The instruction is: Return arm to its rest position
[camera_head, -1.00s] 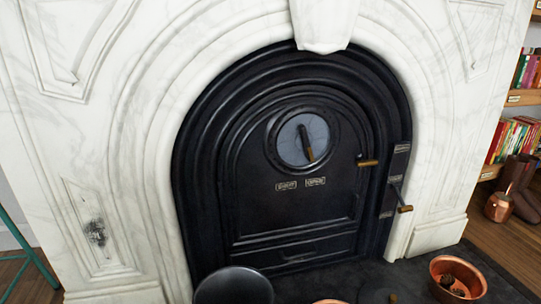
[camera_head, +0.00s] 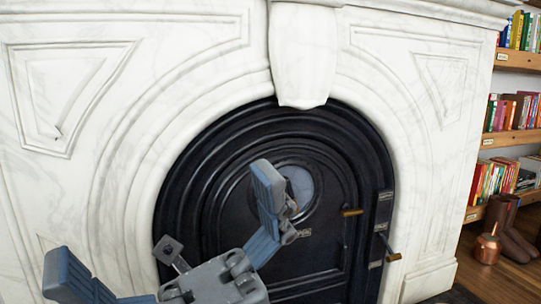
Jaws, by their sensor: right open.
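My right gripper (camera_head: 165,226) is in the lower left and centre of the head view, with its two blue-grey fingers spread wide and nothing between them. It is in front of the black arched fireplace door (camera_head: 335,225) and hides much of its left and lower part. One finger covers part of the round glass window (camera_head: 299,184). Whether the gripper touches the door cannot be told. My left gripper is not in view.
The white marble surround (camera_head: 120,130) frames the door. A brass-tipped handle (camera_head: 352,212) and a lever (camera_head: 391,255) stick out at the door's right. Bookshelves (camera_head: 515,138), brown boots (camera_head: 505,225) and a copper pot (camera_head: 487,247) are at the right.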

